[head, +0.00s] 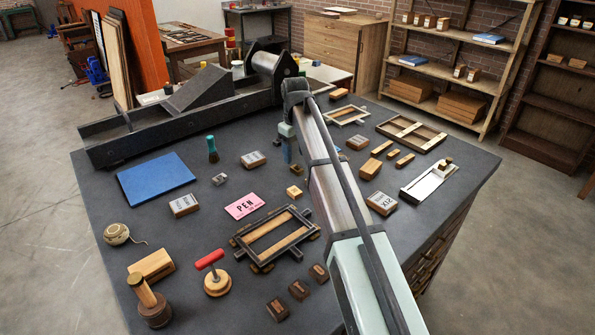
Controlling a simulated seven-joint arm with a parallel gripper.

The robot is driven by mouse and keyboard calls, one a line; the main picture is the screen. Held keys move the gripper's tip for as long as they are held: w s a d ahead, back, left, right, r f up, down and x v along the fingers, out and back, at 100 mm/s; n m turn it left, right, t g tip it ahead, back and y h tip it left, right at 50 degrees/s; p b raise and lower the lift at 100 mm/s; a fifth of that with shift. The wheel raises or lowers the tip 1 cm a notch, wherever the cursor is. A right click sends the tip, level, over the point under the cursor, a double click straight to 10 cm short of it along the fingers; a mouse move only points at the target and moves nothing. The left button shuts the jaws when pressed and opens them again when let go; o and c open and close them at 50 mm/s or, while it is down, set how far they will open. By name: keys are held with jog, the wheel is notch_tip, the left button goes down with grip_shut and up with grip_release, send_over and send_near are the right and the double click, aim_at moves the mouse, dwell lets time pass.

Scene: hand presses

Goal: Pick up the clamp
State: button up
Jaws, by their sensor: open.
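No thing in the head view is plainly a clamp. A red-handled tool (212,271) with a round wooden base stands at the front left of the dark table (100,210). A small grey metal piece (219,179) lies near the middle left. I cannot tell whether either is the clamp. My arm reaches from the bottom right to the back of the table and bends down there. My gripper (288,160) hangs at its far end, partly hidden by my own arm links. It is open, well behind the red-handled tool and to the right of the grey piece.
A blue pad (156,179), a pink printed card (244,206) and a dark wooden frame (274,237) lie on the table. A large press bed (185,115) fills the back left. Small blocks crowd the front and right. Some bare tabletop separates them.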

aim_at(298, 170)
jog(key=shift+w+d+f, duration=0.1)
jog(key=shift+w+f, duration=0.05)
jog(key=shift+f, duration=1.2)
jog(key=shift+w+d+f, duration=0.1)
jog(key=shift+f, duration=1.25)
jog(key=shift+c, duration=0.4)
grip_shut()
